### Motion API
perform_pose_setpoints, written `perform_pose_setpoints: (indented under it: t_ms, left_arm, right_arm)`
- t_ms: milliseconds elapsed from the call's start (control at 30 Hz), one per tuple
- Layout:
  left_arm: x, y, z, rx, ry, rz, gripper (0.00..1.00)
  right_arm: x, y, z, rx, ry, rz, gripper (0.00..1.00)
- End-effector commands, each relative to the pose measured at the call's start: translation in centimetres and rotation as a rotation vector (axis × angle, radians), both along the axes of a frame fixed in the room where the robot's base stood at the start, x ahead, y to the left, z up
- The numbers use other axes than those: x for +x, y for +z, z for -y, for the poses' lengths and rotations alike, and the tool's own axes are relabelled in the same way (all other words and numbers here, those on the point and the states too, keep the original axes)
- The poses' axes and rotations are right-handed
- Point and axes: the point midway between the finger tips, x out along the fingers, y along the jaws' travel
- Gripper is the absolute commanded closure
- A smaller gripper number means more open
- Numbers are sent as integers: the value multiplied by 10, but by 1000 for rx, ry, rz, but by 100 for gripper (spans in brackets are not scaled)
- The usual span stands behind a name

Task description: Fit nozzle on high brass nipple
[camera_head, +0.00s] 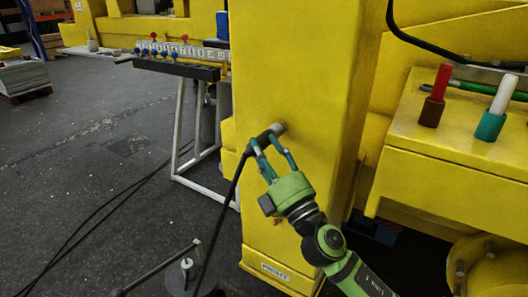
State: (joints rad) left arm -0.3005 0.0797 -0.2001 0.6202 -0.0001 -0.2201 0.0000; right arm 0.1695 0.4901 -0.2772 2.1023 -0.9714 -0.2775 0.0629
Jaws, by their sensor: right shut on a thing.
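My right gripper (267,142) is at the front face of the yellow boom column (300,60). Its fingers are shut on the dark nozzle (261,141), which points up and right at the column face. A black hose (231,188) runs from the nozzle's rear end down to the lower left. The nozzle's front end is at a small grey-brown spot on the column. The high brass nipple cannot be made out separately there, and whether the nozzle touches it or sits on it cannot be told. My left gripper is not in view.
A yellow ledge (440,145) at the right holds a red-topped piece (435,95) and a white-and-green piece (496,108). A metal-framed stand (181,125) with blue and red knobs is behind the column. Dark floor (60,140) lies open at the left.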

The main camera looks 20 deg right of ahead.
Motion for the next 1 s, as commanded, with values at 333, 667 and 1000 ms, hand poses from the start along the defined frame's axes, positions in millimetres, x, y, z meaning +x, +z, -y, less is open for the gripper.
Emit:
perform_pose_setpoints:
  t_ms: [333,667,1000]
  left_arm:
    - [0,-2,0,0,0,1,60]
    - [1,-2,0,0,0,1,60]
    - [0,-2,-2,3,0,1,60]
  right_arm:
    - [5,1,6,0,-1,2,95]
    - [6,1,8,-1,-1,1,28]
    - [1,-3,8,3,1,-2,28]
